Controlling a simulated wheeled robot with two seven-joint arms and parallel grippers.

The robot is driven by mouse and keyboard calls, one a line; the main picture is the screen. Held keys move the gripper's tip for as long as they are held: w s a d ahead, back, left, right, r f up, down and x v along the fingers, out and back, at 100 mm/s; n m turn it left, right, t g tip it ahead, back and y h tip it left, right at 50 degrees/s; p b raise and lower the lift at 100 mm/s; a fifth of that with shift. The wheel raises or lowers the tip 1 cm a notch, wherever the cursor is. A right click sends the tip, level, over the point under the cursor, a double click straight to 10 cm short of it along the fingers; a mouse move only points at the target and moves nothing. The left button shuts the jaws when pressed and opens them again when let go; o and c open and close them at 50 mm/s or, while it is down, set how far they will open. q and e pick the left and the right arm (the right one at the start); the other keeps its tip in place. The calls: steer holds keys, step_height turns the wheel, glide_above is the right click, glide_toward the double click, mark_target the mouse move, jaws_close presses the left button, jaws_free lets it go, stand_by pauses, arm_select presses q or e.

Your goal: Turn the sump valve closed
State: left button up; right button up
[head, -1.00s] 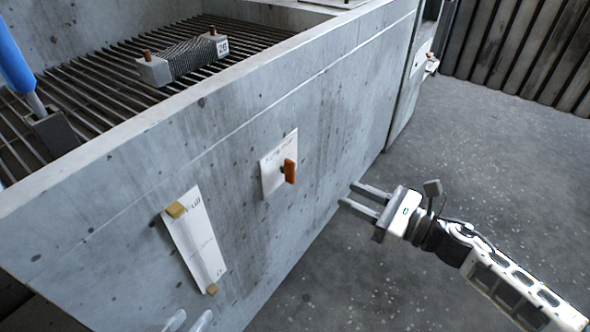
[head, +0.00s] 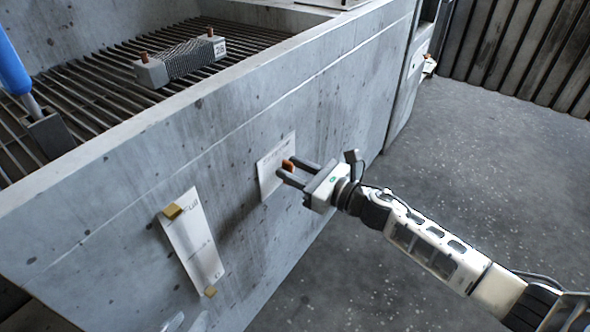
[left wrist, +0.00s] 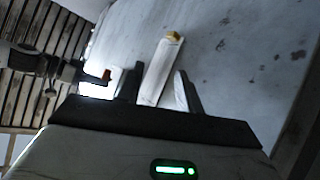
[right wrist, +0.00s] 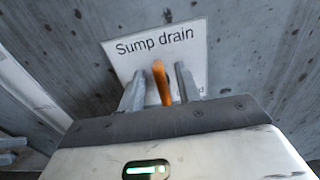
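The sump valve is an orange handle (head: 288,165) on a white plate (head: 266,178) on the concrete wall. In the right wrist view the plate (right wrist: 119,58) reads "Sump drain". The handle (right wrist: 161,85) stands edge-on between the fingers of my right gripper (right wrist: 159,70), with gaps visible at both sides. My right gripper (head: 290,169) is open around it. In the left wrist view, the handle (left wrist: 106,75) shows beside my right gripper. My left gripper (left wrist: 156,75) is open and empty, low in front of the wall; its fingertips (head: 186,322) show at the head view's bottom edge.
A paper strip (head: 192,240) with yellow tabs hangs on the wall left of the valve plate. Above, inside the housing, a grey block (head: 180,62) and a blue-handled tool (head: 12,65) rest on the grating (head: 105,88). The floor at right (head: 470,170) is clear.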

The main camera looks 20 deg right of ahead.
jaws_close()
arm_select(q)
steer(key=shift+s, duration=0.1)
steer(key=r+p, duration=0.1)
steer(key=p, duration=0.1)
steer(key=a+r+p, duration=0.1)
steer(key=shift+s+a+y+p, duration=0.15)
steer(key=shift+s+y+p, duration=0.15)
steer(key=shift+y+p, duration=0.1)
arm_select(e)
steer(key=m, duration=0.6)
steer(key=d+f+m, duration=0.1)
steer(key=m, duration=0.5)
steer(key=w+m, duration=0.1)
steer(key=m, duration=0.5)
steer(key=shift+d+f, duration=0.2)
steer(key=shift+f, duration=0.2)
arm_select(q)
steer(key=shift+s+f, duration=0.1)
